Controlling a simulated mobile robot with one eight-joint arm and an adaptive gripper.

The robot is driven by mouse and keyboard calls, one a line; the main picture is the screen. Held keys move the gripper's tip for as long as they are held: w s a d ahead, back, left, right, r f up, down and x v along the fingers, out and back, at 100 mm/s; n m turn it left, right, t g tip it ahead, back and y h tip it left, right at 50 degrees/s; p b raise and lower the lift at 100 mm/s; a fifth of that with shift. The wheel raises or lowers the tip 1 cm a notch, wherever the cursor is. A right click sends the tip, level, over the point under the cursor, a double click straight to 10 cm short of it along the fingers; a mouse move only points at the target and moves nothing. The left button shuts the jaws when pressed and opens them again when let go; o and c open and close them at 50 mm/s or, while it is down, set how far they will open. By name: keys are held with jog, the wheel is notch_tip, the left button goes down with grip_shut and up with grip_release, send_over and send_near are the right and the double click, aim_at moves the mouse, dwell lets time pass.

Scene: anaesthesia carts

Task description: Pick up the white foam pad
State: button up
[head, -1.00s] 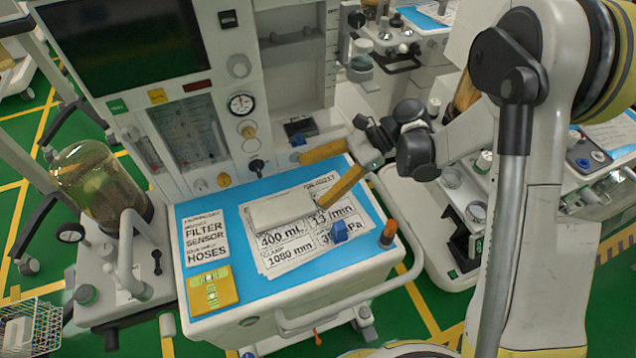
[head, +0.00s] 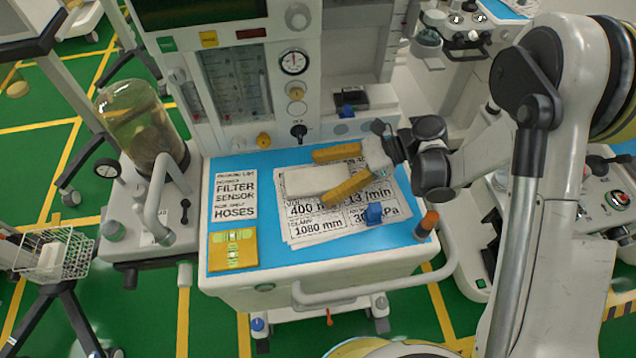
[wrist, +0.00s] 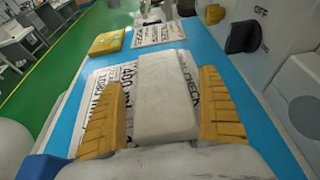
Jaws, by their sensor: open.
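The white foam pad (head: 313,181) is a flat pale block lying on printed sheets (head: 312,229) on the blue cart top. In the wrist view the pad (wrist: 165,98) runs lengthwise between the two yellow fingers. My gripper (head: 342,172) is open, with one finger on the far side of the pad and one on its near side in the head view. In the wrist view a gap shows between the pad and each finger. The near finger hides part of the pad's right end. I cannot tell how high the fingertips are above the sheets.
A yellow square item (head: 233,250) and a printed list (head: 234,195) lie at the left of the blue top (head: 275,253). A blue clip (head: 373,213) and an orange-capped cylinder (head: 427,223) are at the right. The machine's panel rises behind.

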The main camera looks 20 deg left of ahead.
jog(key=shift+s+a+f, duration=0.15)
jog(key=shift+s+a, duration=0.1)
jog(key=shift+a, duration=0.15)
jog(key=c, duration=1)
jog(key=shift+c, duration=0.2)
